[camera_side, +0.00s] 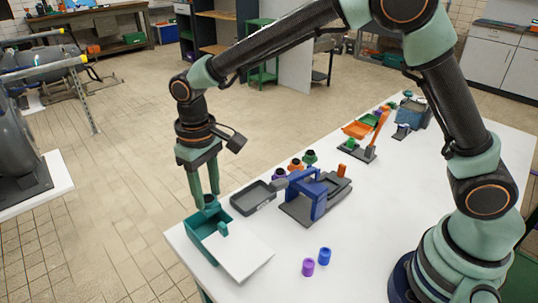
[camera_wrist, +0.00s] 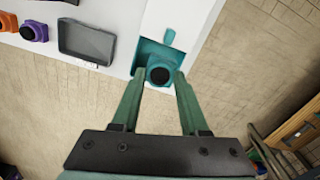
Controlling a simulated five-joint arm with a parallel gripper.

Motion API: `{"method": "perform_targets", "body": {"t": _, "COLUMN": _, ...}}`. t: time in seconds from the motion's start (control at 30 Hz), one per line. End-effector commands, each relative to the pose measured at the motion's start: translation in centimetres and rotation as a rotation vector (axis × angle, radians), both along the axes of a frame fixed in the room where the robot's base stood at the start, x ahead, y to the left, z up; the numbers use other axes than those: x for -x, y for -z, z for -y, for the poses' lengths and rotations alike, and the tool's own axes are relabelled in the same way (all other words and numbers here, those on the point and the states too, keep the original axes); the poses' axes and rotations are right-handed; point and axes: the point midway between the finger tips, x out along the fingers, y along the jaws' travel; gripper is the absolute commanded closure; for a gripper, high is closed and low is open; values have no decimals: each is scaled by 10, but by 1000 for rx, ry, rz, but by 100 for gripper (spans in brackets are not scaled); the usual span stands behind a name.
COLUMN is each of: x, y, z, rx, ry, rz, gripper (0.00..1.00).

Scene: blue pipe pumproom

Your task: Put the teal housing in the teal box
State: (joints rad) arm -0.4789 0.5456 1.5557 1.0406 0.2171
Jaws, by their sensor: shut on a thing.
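My gripper (camera_side: 204,196) is shut on the teal housing (camera_wrist: 159,75), a small block with a round dark opening. The housing also shows between the fingertips in the side view (camera_side: 210,203). The gripper holds the housing over the box's open end. In the wrist view the housing overlaps the box (camera_wrist: 150,52). I cannot tell whether it touches the box floor. A small teal tab (camera_side: 222,229) stands at the panel's edge.
A grey tray (camera_side: 253,199) lies right of the box, near a blue-framed fixture (camera_side: 318,196). Purple (camera_side: 279,174), orange (camera_side: 296,165) and green (camera_side: 310,157) housings stand behind. Purple (camera_side: 308,267) and blue (camera_side: 324,256) cylinders stand in front. The front table surface is mostly clear.

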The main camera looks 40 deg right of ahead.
Motion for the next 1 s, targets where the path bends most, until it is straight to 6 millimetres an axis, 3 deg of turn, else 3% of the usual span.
{"method": "perform_targets", "body": {"t": 0.03, "x": 1, "y": 13, "z": 1, "rx": 3, "ry": 0, "rz": -6, "gripper": 100}}
{"method": "perform_targets", "body": {"t": 0.2, "x": 1, "y": 43, "z": 1, "rx": 1, "ry": 0, "rz": -2, "gripper": 100}}
{"method": "perform_targets", "body": {"t": 0.43, "x": 1, "y": 61, "z": 1, "rx": 2, "ry": -1, "rz": -3, "gripper": 100}}
{"method": "perform_targets", "body": {"t": 0.63, "x": 1, "y": 90, "z": 1, "rx": 2, "ry": -1, "rz": -3, "gripper": 100}}
{"method": "perform_targets", "body": {"t": 1.0, "x": 0, "y": 97, "z": 0, "rx": 0, "ry": -1, "rz": 1, "gripper": 100}}
